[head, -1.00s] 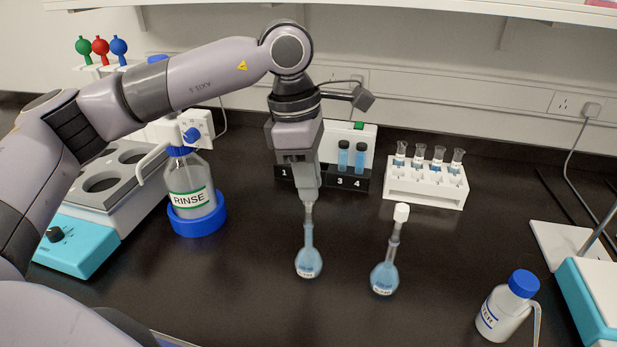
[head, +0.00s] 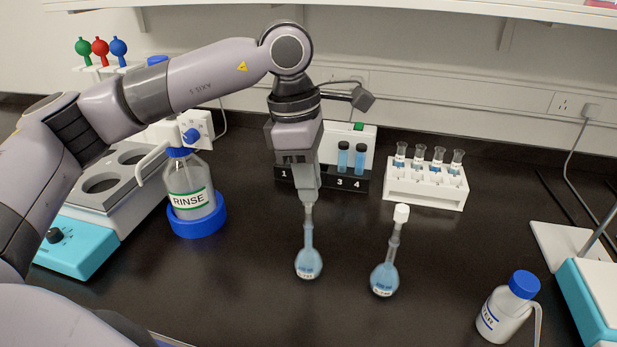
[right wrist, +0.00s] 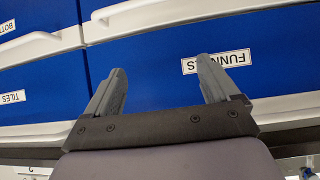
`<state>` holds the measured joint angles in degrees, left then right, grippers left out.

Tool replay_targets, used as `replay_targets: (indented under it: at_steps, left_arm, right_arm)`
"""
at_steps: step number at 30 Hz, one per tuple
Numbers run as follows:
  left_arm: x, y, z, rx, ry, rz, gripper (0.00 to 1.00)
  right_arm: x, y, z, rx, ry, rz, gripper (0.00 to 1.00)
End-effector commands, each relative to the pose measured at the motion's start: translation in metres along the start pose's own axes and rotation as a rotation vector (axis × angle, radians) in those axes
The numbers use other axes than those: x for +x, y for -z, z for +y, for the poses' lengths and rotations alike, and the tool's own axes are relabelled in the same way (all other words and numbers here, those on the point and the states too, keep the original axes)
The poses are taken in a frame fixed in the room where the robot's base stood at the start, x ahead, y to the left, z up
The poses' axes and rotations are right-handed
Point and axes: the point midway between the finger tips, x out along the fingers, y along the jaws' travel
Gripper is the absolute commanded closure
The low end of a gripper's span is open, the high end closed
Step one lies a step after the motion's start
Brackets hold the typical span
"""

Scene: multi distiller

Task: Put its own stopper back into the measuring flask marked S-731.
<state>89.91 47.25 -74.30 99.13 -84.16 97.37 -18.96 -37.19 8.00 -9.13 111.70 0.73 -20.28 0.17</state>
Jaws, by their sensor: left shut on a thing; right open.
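Two measuring flasks with blue liquid stand upright on the dark bench in the head view. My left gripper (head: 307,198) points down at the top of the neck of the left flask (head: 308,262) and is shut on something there. The fingers hide the flask's mouth, so I cannot tell whether it grips a stopper or the neck. The right flask (head: 384,278) has a white stopper (head: 401,213) in its mouth. Both labels are too small to read. My right gripper (right wrist: 160,92) is open and empty in the right wrist view, in front of blue drawers.
A RINSE bottle (head: 190,185) in a blue ring stands left. A white rack (head: 425,192) of small vessels and a dark numbered rack (head: 345,181) with blue-filled vials stand behind. A blue-capped wash bottle (head: 505,308) is front right. The front middle bench is clear.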

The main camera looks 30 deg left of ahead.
Motion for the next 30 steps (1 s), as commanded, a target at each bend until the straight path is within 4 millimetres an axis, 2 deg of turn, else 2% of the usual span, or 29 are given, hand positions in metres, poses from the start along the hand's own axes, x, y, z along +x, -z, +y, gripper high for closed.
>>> replay_targets:
  at_steps: [30]
  left_arm:
    - [0.017,0.003,0.000,0.000,0.000,0.000,1.00]
  right_arm:
    - [0.009,-0.012,0.000,-0.001,0.000,0.000,0.12]
